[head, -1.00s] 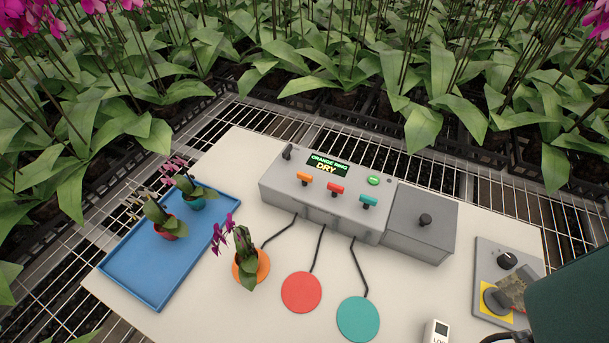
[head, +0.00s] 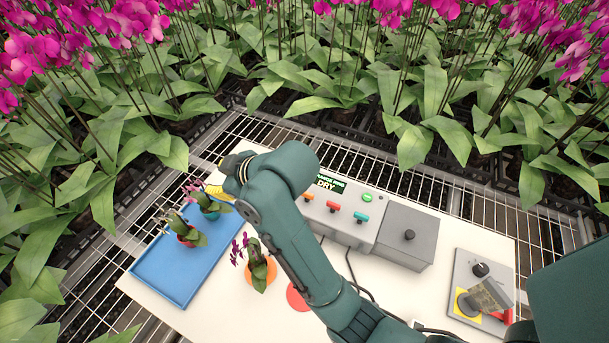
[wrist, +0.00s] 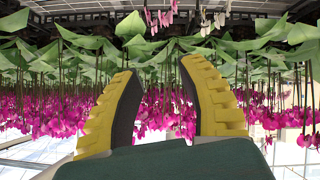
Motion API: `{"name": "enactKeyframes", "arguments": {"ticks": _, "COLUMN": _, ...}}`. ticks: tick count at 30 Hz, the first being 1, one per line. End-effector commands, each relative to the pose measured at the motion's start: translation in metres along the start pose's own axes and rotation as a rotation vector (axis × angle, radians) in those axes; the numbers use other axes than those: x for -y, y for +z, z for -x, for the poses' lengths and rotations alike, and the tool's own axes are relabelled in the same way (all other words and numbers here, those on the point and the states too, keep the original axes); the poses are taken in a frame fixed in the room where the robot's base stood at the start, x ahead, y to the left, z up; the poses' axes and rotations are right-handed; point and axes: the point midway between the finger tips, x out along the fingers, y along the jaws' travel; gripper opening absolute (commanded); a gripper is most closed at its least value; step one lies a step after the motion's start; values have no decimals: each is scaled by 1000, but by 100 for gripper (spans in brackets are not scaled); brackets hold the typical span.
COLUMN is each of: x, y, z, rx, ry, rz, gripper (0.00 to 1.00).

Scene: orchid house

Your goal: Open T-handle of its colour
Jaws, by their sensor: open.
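A grey control box (head: 347,222) stands at the back of the white table. Its screen (head: 331,184) shows DRY; the line above is partly hidden by my arm. In the head view its T-handles are orange (head: 308,197), red (head: 332,206) and teal (head: 361,217). An orchid in an orange pot (head: 259,267) stands on an orange disc (head: 269,280). My gripper (wrist: 167,95) is open and empty in the wrist view, facing the orchid beds. In the head view it shows only in part above the blue tray, left of the box.
A blue tray (head: 158,275) holds orchids in a red pot (head: 188,238) and a teal pot (head: 210,210). A lidded grey box (head: 408,240) adjoins the control box. A panel with a knob (head: 480,269) is at right. My arm crosses the table, partly covering a red disc (head: 297,296).

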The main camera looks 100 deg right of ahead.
Motion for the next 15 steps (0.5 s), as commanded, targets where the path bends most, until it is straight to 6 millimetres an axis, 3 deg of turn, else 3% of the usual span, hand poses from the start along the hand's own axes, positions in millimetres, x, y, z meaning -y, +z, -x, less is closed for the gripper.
{"name": "enactKeyframes", "arguments": {"ticks": 1, "x": -48, "y": 27, "z": 22, "rx": 126, "ry": 17, "rz": -42, "gripper": 39}}
{"name": "enactKeyframes", "arguments": {"ticks": 3, "x": -87, "y": 78, "z": 45, "rx": 276, "ry": 0, "rz": -94, "gripper": 39}}
{"name": "enactKeyframes", "arguments": {"ticks": 6, "x": -118, "y": 138, "z": 81, "rx": 427, "ry": -47, "rz": -168, "gripper": 39}}
{"name": "enactKeyframes", "arguments": {"ticks": 10, "x": -130, "y": 180, "z": 110, "rx": 514, "ry": -97, "rz": -227, "gripper": 39}}
{"name": "enactKeyframes", "arguments": {"ticks": 15, "x": -128, "y": 196, "z": 102, "rx": 530, "ry": -112, "rz": -236, "gripper": 39}}
